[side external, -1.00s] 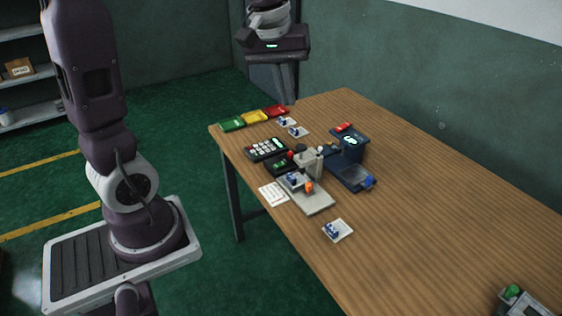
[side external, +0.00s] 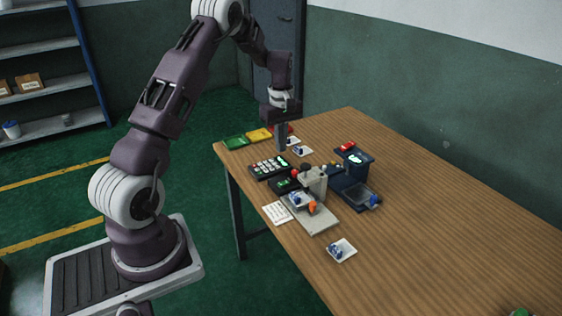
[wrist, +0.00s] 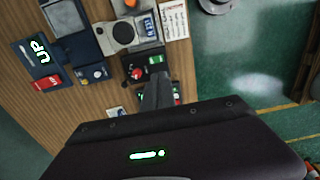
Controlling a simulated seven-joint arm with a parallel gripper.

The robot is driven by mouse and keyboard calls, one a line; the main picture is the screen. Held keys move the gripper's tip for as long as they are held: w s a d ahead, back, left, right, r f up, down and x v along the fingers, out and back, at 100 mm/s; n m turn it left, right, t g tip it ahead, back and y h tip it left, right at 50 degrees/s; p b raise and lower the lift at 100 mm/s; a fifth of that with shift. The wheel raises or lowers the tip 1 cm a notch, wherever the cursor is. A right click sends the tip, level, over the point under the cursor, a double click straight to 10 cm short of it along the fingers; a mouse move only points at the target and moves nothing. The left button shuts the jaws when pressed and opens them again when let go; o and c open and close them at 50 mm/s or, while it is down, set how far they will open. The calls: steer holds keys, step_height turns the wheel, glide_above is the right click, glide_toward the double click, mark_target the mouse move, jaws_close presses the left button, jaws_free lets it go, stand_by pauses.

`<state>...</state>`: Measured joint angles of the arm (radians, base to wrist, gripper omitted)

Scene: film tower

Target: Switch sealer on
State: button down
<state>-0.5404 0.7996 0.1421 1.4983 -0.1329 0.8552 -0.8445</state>
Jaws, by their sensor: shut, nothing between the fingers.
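My gripper (side external: 281,148) points down over the far left part of the table, just behind the keypad (side external: 270,168); its fingers are shut and empty. In the wrist view the gripper (wrist: 158,88) hides most of the keypad. A small black control box (side external: 284,184) with a green display and a red knob sits in front of the keypad; it also shows in the wrist view (wrist: 145,66). Beside it is a grey press-like machine (side external: 317,221) with an orange part. I cannot tell for sure which unit is the sealer or its switch state.
A navy machine (side external: 352,181) with a lit display stands right of the grey one. Green (side external: 236,142) and yellow (side external: 259,135) trays lie behind the keypad. A printed card (side external: 277,212) lies near the left edge. The table's right side is mostly clear.

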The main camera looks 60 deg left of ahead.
mark_target(281, 184)
step_height(281, 184, down, 13)
steer(key=shift+r, duration=0.2)
steer(key=shift+f, duration=0.1)
